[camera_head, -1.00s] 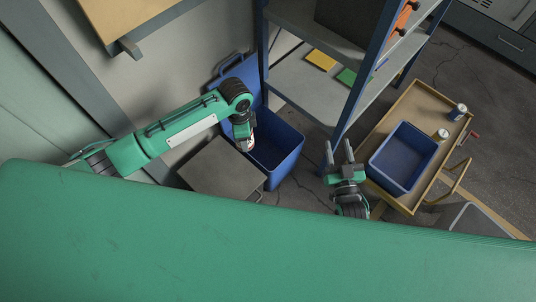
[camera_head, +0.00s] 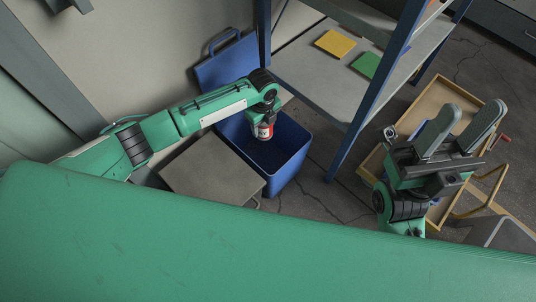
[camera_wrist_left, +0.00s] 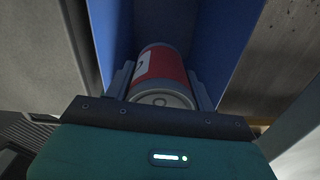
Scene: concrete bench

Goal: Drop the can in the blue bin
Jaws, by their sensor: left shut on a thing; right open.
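The can (camera_head: 264,131) is red with a white label. My left gripper (camera_head: 264,122) is shut on it and holds it over the opening of the blue bin (camera_head: 285,169). In the left wrist view the can (camera_wrist_left: 163,75) sits between the two fingers, with its metal end toward the camera and the blue bin wall (camera_wrist_left: 222,40) beyond it. The bin stands on the floor with its blue lid (camera_head: 228,62) tipped back behind it. My right gripper (camera_head: 462,125) is open and empty, above the wooden cart at the right.
A grey box-like surface (camera_head: 205,170) stands left of the bin. A blue-framed shelf (camera_head: 310,78) with yellow and green pieces rises behind and right of it.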

